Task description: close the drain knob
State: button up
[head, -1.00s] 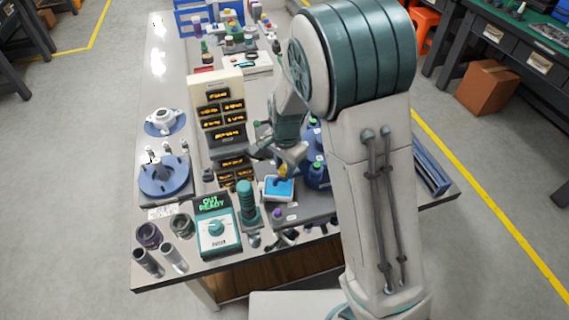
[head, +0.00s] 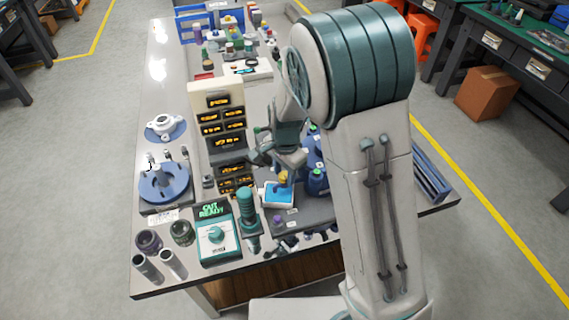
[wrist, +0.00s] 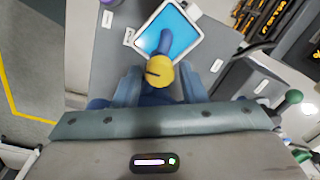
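A round yellow knob (wrist: 159,74), apparently the drain knob, has a dark line across its face and sits at a blue spout (wrist: 166,42). The spout reaches over a white-rimmed tray with a light blue inside (wrist: 185,36). In the head view the yellow knob (head: 283,177) shows just above the tray (head: 268,190), partly hidden by my gripper. My gripper (wrist: 159,84) has its fingers on either side of the knob, with a visible gap on each side, so it is open around the knob. Whether a fingertip touches is unclear.
Blue bottles (head: 316,180) with green caps stand close right of my gripper. A display tower (head: 212,96) stands to its left. A teal-handled tool (head: 246,205) and a tester with a dial (head: 215,235) stand at the front. A small purple knob (head: 278,218) is near the tray.

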aim_at(286, 176)
notch_tip(286, 176, up, 14)
jog(key=shift+s+d+f, duration=0.15)
jog(key=shift+s, duration=0.05)
dwell(0.5)
jog(key=s+d+r+n+t, duration=0.1)
jog(key=s+d+n, duration=0.3)
jog(key=s, duration=0.5)
jog(key=s+d+r+n+t, duration=0.1)
jog(key=s+d+r+n, duration=0.1)
jog(key=s+d+n, duration=0.3)
jog(key=s+d, duration=0.4)
jog(key=shift+d+t, duration=0.25)
jog(key=shift+t, duration=0.15)
jog(key=shift+s, duration=0.1)
